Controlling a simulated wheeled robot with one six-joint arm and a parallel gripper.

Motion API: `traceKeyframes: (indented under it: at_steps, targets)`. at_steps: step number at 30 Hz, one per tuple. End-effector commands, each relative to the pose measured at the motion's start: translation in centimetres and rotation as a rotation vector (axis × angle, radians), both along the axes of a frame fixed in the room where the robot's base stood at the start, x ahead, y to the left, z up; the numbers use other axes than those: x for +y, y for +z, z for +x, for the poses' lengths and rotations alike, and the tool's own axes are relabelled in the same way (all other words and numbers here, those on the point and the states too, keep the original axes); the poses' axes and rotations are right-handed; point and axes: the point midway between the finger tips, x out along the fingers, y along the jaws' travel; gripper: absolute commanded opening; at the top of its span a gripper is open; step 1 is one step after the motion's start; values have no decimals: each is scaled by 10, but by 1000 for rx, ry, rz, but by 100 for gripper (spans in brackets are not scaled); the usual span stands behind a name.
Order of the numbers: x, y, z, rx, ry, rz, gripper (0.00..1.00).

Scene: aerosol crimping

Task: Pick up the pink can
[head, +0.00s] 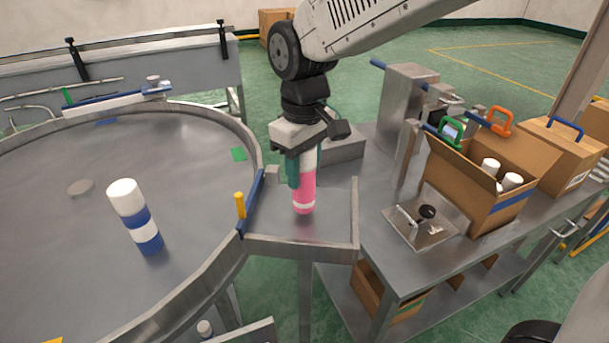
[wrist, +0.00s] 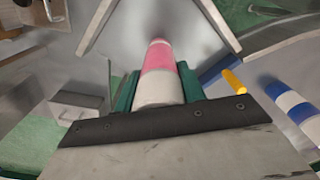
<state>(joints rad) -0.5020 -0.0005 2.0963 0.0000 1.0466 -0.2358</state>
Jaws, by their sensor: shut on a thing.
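The pink can (head: 304,190) has a white upper part and a white band near its base. It stands upright over the small square metal tray (head: 335,240) beside the round table; I cannot tell whether its base touches the tray. My gripper (head: 303,170) points down and its green fingers are shut on the can's upper part. In the wrist view the pink can (wrist: 160,75) lies between the two green fingers (wrist: 158,92), its white part nearest the camera and its pink end away. The fingers hide parts of its sides.
A blue and white can (head: 136,215) stands on the round table (head: 75,225), left of the tray. A yellow post (head: 240,205) and blue strip (head: 253,200) edge the tray. At right, a bench holds a metal fixture (head: 420,220) and an open cardboard box (head: 460,185) with white-topped cans.

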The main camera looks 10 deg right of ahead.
Motion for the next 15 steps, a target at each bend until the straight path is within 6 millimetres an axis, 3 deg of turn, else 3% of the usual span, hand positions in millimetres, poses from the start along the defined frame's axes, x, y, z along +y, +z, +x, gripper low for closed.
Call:
traceKeyframes:
  at_steps: [4, 15]
  targets:
    - [1, 19, -3, -4, 1, 2, 0]
    - [4, 26, -91, -2, 5, 2, 0]
